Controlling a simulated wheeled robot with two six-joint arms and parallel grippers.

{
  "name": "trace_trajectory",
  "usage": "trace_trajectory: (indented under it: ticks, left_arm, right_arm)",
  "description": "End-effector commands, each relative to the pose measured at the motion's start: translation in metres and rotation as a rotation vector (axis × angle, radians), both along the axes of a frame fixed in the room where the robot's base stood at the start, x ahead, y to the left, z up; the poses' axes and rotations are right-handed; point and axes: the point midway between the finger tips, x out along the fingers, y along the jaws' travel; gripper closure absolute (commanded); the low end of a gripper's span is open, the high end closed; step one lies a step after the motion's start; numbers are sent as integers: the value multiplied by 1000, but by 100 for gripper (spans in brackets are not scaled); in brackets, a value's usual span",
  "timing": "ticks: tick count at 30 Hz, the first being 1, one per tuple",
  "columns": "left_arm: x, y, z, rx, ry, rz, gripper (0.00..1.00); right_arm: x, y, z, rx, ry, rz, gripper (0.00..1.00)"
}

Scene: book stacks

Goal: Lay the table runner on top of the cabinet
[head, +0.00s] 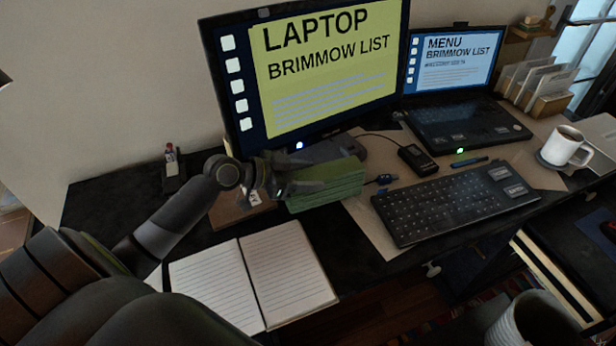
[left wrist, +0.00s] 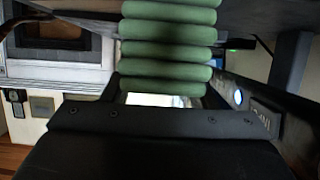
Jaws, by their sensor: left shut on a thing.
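The table runner (head: 328,188) is a green folded stack of cloth in the head view, at the desk's back below the large monitor. My left gripper (head: 290,182) reaches in from the left and is shut on the runner's left end. In the left wrist view the runner (left wrist: 168,45) shows as several thick green folds between my fingers. I cannot tell whether the runner touches the desk. I cannot make out for sure which furniture is the cabinet. My right gripper is not in view.
The black desk (head: 105,205) holds a large monitor (head: 320,70), a laptop (head: 465,125), a keyboard (head: 455,200), an open notebook (head: 255,275) and a white mug (head: 565,147). A dark surface (head: 575,245) stands at the right. A grey bin (head: 530,320) is at the lower right.

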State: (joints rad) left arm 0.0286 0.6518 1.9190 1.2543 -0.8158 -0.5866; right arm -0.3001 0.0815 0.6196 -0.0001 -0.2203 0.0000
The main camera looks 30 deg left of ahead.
Motion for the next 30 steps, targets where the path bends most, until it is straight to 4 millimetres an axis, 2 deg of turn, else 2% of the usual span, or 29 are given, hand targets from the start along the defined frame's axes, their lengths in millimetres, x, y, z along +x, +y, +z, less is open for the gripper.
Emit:
trace_trajectory:
  ticks: [3,13,14,18,30]
  left_arm:
    - [0,-1,-7,-2,-4,0,81]
    - [0,-1,-10,-1,-4,-1,81]
    - [0,0,-10,0,-1,0,44]
    - [0,0,-9,0,-1,0,26]
    - [-1,1,-6,2,-1,0,26]
  right_arm:
    - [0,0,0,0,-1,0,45]
    - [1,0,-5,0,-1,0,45]
    - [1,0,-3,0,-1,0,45]
    - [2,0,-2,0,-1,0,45]
    - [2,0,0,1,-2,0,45]
